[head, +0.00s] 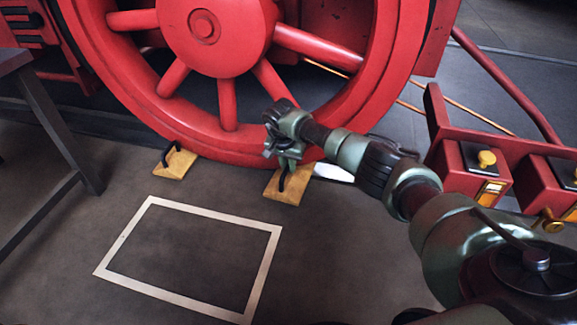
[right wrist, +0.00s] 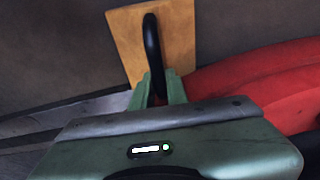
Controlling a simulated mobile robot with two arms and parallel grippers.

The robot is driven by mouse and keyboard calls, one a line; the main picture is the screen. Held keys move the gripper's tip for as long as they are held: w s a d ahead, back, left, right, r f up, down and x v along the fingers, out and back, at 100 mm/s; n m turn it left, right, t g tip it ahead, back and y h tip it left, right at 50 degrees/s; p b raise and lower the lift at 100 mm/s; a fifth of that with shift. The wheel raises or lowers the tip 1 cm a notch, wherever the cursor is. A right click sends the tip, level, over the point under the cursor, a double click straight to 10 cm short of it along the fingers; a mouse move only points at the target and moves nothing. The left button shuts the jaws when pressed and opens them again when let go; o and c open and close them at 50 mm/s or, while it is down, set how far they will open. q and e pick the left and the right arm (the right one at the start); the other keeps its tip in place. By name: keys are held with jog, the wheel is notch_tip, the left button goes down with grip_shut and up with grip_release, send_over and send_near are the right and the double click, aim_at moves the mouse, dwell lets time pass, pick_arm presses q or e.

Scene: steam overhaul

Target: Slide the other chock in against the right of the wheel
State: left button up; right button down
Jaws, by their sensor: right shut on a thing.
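The big red wheel (head: 228,146) stands on the floor in the head view. One wooden chock (head: 181,165) with a black handle sits at the left of the wheel's foot. The other wooden chock (head: 270,187) is on the floor at the right of the wheel's foot. My right gripper (head: 287,163) is above this right chock and shut on its black handle. The right wrist view shows the fingers (right wrist: 159,92) around the handle, with the chock's wooden face (right wrist: 182,40) beyond. Whether the chock touches the wheel is hard to tell. My left gripper is out of view.
A white rectangle outline (head: 268,262) is marked on the floor in front of the wheel, empty inside. A dark table leg (head: 62,135) stands at the left. A red frame with boxes (head: 475,178) stands at the right, behind my right arm.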

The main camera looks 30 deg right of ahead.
jog(key=shift+w+d+r, duration=0.1)
jog(key=shift+r, duration=0.05)
jog(key=c, duration=1.3)
grip_release()
jog(key=shift+o, duration=0.2)
jog(key=o, duration=0.6)
